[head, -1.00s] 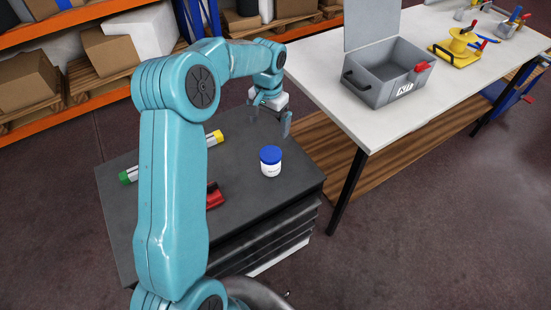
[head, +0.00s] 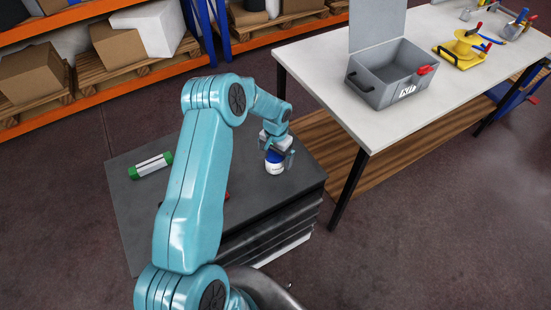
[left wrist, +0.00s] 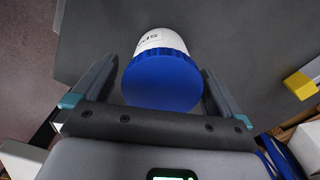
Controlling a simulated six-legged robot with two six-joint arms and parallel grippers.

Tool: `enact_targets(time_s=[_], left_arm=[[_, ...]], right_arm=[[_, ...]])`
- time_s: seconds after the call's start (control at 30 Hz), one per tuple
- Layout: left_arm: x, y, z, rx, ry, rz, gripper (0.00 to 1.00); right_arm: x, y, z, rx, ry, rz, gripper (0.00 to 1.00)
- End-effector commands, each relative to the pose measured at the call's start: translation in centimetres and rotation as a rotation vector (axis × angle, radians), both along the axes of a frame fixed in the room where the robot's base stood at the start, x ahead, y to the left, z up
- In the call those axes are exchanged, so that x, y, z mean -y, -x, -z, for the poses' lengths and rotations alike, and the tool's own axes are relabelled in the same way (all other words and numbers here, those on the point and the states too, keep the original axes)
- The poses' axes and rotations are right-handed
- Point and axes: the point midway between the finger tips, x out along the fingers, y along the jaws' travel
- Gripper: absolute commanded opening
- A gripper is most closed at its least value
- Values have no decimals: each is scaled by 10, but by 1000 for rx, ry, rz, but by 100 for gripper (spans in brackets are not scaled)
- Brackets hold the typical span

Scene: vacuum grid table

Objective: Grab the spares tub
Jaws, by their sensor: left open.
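The spares tub (head: 275,168) is a white tub with a blue lid, standing on the dark grey cabinet top. It also shows in the left wrist view (left wrist: 162,80), its blue lid facing the camera and part of its lettering visible. My left gripper (head: 277,155) is open at the tub, with one finger on each side of it. In the left wrist view the gripper (left wrist: 158,92) has visible gaps near the lid; whether the fingers touch the tub lower down I cannot tell. My right gripper is out of view.
A green-ended tube (head: 151,165) lies on the dark cabinet top (head: 130,215). A red item is mostly hidden behind my arm. To the right, a white table (head: 430,110) holds an open grey case (head: 385,85) and a yellow spool stand (head: 460,48).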

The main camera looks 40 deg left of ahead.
Motion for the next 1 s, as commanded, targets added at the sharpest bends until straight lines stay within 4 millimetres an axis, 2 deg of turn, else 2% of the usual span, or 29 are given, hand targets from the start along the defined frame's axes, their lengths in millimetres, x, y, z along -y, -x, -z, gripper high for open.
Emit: enact_targets(time_s=[0.27, 0.43, 0.8, 0.93, 1.0], left_arm=[[-1, -1, 5, 2, -1, 0, 100], [0, -1, 5, 2, -1, 0, 45], [-1, -1, 2, 3, -1, 0, 42], [-1, -1, -7, 4, -3, 0, 42], [-1, -2, -18, 5, -4, 1, 42]], right_arm=[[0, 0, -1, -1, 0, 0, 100], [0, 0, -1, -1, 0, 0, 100], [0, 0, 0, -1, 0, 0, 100], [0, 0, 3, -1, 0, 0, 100], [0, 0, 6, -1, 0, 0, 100]])
